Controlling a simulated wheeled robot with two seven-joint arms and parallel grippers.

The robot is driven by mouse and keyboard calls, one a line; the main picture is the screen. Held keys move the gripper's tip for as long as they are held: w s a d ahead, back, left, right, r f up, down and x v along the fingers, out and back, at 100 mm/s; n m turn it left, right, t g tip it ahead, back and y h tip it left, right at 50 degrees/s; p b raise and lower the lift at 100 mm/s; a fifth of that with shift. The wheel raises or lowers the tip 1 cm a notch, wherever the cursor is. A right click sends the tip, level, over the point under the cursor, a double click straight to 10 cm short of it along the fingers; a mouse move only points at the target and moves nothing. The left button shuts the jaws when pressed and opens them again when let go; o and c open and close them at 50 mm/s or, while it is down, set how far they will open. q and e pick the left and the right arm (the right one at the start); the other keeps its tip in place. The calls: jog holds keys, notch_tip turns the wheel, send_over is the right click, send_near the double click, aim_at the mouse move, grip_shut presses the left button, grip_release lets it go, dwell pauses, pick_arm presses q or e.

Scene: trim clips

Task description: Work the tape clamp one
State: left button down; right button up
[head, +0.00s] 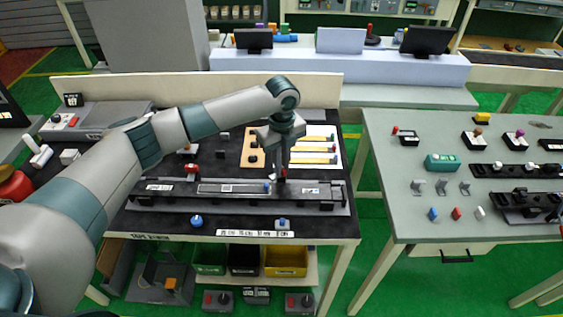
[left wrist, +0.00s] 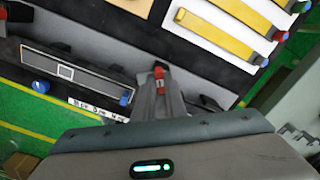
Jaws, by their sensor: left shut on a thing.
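A long dark fixture bar (head: 230,190) lies across the front of the black-topped bench. My left gripper (head: 281,178) reaches down onto its right part, fingers pointing down. In the left wrist view my left gripper (left wrist: 158,88) is shut on a small red clamp handle (left wrist: 158,72) that shows between the fingertips. A second red handle (head: 192,169) stands at the left part of the bar. A blue knob (left wrist: 126,97) is beside the gripper. My right gripper is not in view.
A pale board with several yellow strips (head: 312,149) lies behind the bar. A grey-green table (head: 400,215) with small parts stands to the right, across a gap.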

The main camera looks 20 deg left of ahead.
pick_arm(q)
jog(key=shift+m, duration=1.2)
jog(key=c, duration=1.8)
grip_release()
jog(key=shift+r, duration=0.5)
notch_tip(320, 180, up, 16)
jog(key=b, duration=0.5)
jog(key=shift+r, duration=0.25)
